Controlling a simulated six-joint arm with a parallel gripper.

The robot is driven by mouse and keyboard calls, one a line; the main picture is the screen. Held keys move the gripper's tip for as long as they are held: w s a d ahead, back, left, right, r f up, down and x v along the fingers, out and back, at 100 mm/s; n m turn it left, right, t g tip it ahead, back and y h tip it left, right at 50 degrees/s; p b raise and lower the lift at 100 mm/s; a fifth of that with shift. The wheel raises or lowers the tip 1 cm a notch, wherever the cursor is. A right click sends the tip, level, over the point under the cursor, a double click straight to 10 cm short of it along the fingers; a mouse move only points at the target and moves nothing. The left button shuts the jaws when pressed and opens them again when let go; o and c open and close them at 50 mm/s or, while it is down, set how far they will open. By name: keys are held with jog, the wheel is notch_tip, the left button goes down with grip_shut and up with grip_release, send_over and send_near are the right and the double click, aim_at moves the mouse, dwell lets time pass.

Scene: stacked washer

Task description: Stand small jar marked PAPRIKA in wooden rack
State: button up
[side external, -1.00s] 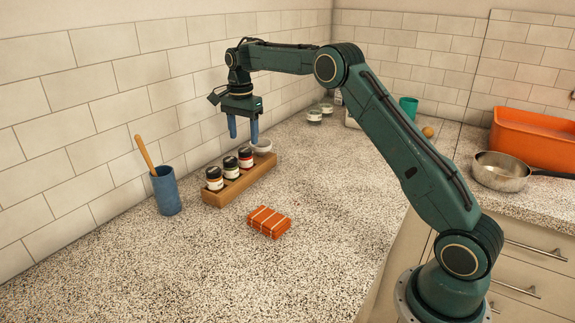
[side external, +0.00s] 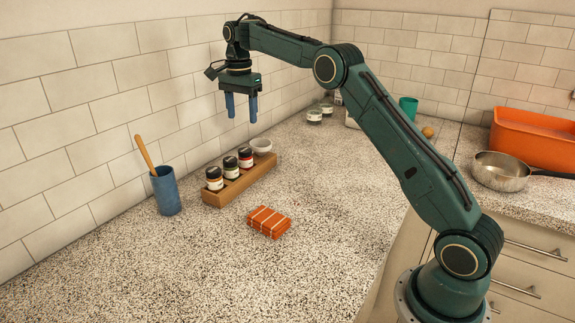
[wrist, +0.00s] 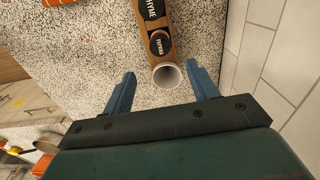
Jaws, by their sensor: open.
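The wooden rack (side external: 240,185) stands on the counter near the tiled wall. Three dark-lidded jars stand upright in it. The far one, a jar with red contents (side external: 245,158), sits nearest the white round cup; in the wrist view its lid (wrist: 158,43) carries small lettering that looks like PAPRIKA. A thyme jar (wrist: 151,9) is beside it, partly cut off. My gripper (side external: 241,120) is open and empty, raised above the far end of the rack, apart from the jars. Its fingers also show in the wrist view (wrist: 162,80), with nothing held between them.
The white cup (side external: 261,145) is at the rack's far end; whether it rests on the rack is unclear. A blue holder (side external: 166,192) with a wooden utensil stands left. An orange striped block (side external: 268,222) lies in front. Other jars (side external: 314,116) stand farther back.

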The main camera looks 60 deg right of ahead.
jog(key=s+a+r+n+t, duration=0.1)
jog(key=s+a+r+n, duration=0.4)
jog(key=s, duration=0.4)
jog(key=s+a+r+n+t, duration=0.2)
jog(key=s+a+r+n, duration=0.3)
jog(key=s, duration=0.4)
jog(key=s+a+f+n+t, duration=0.1)
jog(key=s+f+n, duration=0.1)
jog(key=s, duration=0.5)
jog(key=s+a+f+n, duration=0.2)
jog(key=s+f+n, duration=0.1)
jog(key=s, duration=0.5)
jog(key=s+a+f+n+t, duration=0.1)
jog(key=s+f+n, duration=0.1)
jog(key=s, duration=0.5)
jog(key=shift+s+a+f+t, duration=0.25)
jog(key=shift+f+t, duration=0.05)
jog(key=shift+f, duration=0.15)
